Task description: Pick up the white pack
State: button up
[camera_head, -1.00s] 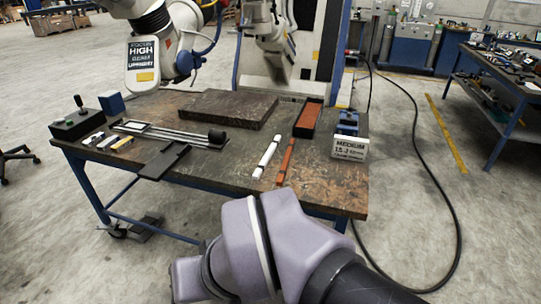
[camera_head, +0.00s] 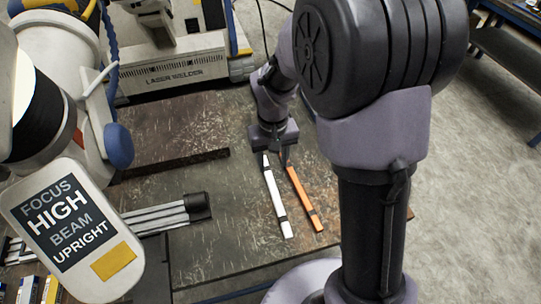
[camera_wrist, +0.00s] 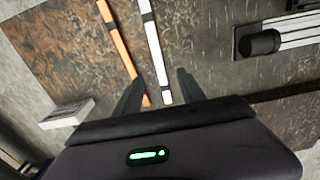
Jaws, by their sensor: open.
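The white pack (camera_head: 277,203), a long thin white strip with dark bands, lies flat on the worn table beside a similar orange strip (camera_head: 304,198). My gripper (camera_head: 275,161) is over the far ends of both strips. In the wrist view the white pack (camera_wrist: 154,45) runs between the open fingers of my gripper (camera_wrist: 161,76). The left finger overlaps the orange strip (camera_wrist: 118,42) in that view. The right finger is clear to the right of the white pack. The gripper is empty. I cannot tell its exact height above the table.
A white arm with a "Focus high beam upright" sign (camera_head: 72,230) fills the left. Grey rods with a black end (camera_head: 198,206) lie left of the strips. The laser welder (camera_head: 172,70) stands behind. A white box (camera_wrist: 68,114) sits at the left in the wrist view.

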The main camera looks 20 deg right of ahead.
jog(key=b, duration=0.4)
send_over(275, 192)
jog(key=f, duration=1)
jog(key=shift+s+a+f, duration=0.1)
jog(key=shift+s+a, duration=0.2)
jog(key=shift+s, duration=0.05)
jog(key=f+b, duration=0.1)
jog(key=f, duration=0.1)
jog(key=f+b, duration=0.1)
jog(key=f, duration=0.1)
jog(key=f+b, duration=0.1)
jog(key=f, duration=0.1)
jog(key=shift+w+d+f, duration=0.1)
jog(key=shift+w+d, duration=0.15)
jog(key=shift+w, duration=0.1)
jog(key=shift+r, duration=0.2)
jog(key=shift+c, duration=0.7)
grip_shut()
